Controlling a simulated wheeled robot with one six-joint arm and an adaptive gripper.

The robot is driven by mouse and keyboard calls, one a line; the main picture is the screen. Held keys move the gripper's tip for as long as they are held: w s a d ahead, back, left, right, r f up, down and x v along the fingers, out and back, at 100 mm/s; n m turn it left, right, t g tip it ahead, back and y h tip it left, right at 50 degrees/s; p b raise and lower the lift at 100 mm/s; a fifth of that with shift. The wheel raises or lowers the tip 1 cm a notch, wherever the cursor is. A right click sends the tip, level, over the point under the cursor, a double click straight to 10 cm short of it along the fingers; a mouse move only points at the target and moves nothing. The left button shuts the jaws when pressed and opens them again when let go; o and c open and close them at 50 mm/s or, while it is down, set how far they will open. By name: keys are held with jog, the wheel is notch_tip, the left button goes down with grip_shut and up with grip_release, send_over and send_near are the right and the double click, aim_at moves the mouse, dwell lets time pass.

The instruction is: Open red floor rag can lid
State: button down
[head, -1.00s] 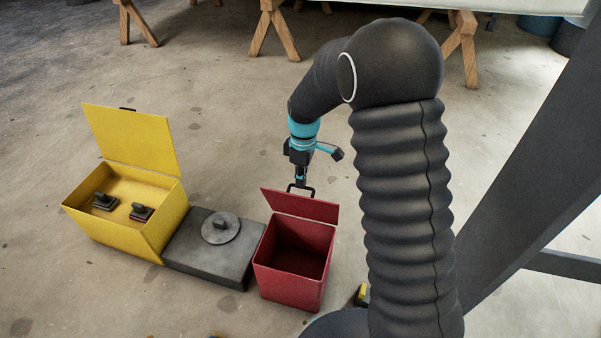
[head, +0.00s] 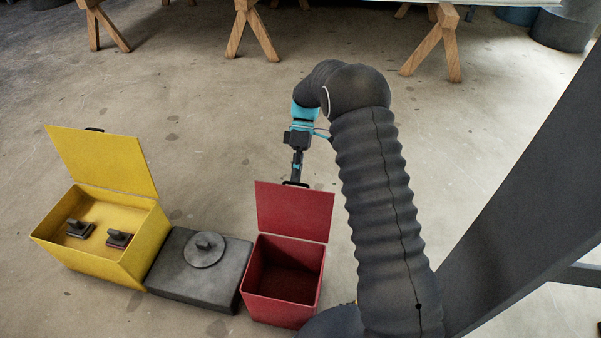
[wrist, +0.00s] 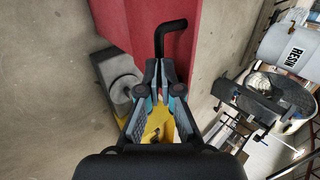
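The red can (head: 283,309) stands on the floor at the lower middle of the head view, its dark inside showing. Its red lid (head: 294,211) is raised at the far edge, standing up and leaning back. A black handle (head: 296,183) is on the lid's upper edge. My gripper (head: 297,172) is at this handle. In the wrist view the fingertips of my gripper (wrist: 160,66) are close together around one leg of the bent black handle (wrist: 172,26), with the red lid (wrist: 118,25) behind. The exact finger contact is partly hidden.
A grey block with a round knobbed lid (head: 170,285) stands left of the can. Wooden trestle legs (head: 250,30) stand at the back. A resin drum (wrist: 290,50) shows in the wrist view. Floor behind the lid is clear.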

notch_tip(320, 180, down, 2)
jog(key=shift+f, duration=0.15)
jog(key=c, duration=1.6)
grip_release()
jog(key=shift+f, duration=0.15)
jog(key=o, duration=0.4)
jog(key=shift+w+f, duration=0.35)
jog(key=shift+f, duration=0.1)
jog(key=shift+c, duration=0.2)
jog(key=shift+o, duration=1.1)
jog(key=shift+s+r, duration=0.1)
jog(key=shift+r, duration=0.3)
jog(key=shift+c, duration=1.1)
jog(key=shift+d, duration=0.1)
